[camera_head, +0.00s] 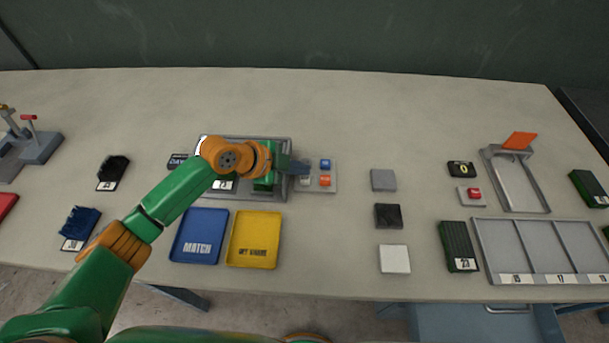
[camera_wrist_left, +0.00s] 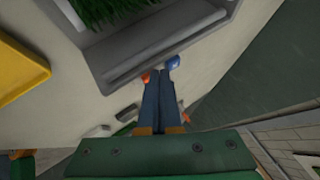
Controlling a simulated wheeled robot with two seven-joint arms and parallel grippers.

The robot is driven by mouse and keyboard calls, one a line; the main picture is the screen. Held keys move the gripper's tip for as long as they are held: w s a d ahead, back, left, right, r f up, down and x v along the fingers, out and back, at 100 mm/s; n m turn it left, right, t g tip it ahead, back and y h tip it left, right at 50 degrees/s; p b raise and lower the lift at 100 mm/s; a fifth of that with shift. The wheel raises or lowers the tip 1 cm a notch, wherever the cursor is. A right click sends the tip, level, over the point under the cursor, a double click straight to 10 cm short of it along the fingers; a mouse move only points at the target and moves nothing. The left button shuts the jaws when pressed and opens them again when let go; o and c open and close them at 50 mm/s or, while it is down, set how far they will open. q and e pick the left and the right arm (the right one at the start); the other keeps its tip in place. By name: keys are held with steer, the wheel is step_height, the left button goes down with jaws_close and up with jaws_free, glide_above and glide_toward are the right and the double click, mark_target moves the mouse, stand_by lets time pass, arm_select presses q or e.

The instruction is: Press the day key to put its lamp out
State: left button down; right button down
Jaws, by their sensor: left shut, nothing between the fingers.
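A small light key panel (camera_head: 331,187) lies right of the grey turf tray (camera_head: 289,146). It bears a blue key (camera_head: 325,164), an orange key (camera_head: 324,181) and a pale grey key (camera_head: 305,181). No label on the keys is readable, so I cannot tell which is the day key or whether a lamp is lit. My left gripper (camera_head: 306,168) is shut and empty, over the panel's left part. In the left wrist view its fingertips (camera_wrist_left: 160,72) appear between the orange key (camera_wrist_left: 146,77) and the blue key (camera_wrist_left: 174,62); contact cannot be told.
A dark sign reading DAY (camera_head: 177,161) stands left of the tray, partly behind my arm. A blue MATCH tray (camera_head: 198,255) and a yellow tray (camera_head: 253,261) lie in front. Sample squares (camera_head: 383,180) lie right of the panel. The table's back strip is clear.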

mark_target(300, 179)
stand_by(0.4)
arm_select(q)
steer(key=shift+f+b, duration=0.35)
steer(key=shift+f, duration=0.1)
steer(key=shift+f, duration=0.3)
stand_by(0.4)
steer(key=shift+r+p, duration=0.45)
steer(key=shift+r, duration=0.3)
step_height(300, 179, up, 6)
steer(key=p, duration=0.5)
